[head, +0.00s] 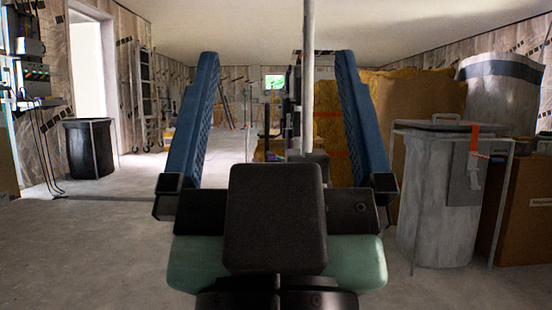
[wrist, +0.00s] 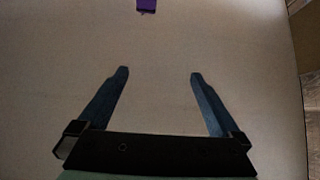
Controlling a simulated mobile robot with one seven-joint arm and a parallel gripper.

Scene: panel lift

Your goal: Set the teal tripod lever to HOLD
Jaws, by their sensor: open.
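My gripper (head: 277,62) is open and empty in the middle of the head view, its two blue fingers spread wide. It also shows in the wrist view (wrist: 158,74), with nothing between the fingers. A pale upright pole (head: 308,85) stands beyond it, between the fingers in the picture. Dark parts of a stand (head: 293,105) show beside the pole, and their lower portion is hidden behind my gripper. I cannot make out a teal lever or a HOLD mark in either view.
A grey bin (head: 436,205) and brown boxes (head: 528,215) stand at the right. A black bin (head: 89,148) stands by the doorway at the left. Open floor (head: 85,245) lies at the left. A purple piece (wrist: 146,5) shows at the wrist view's top edge.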

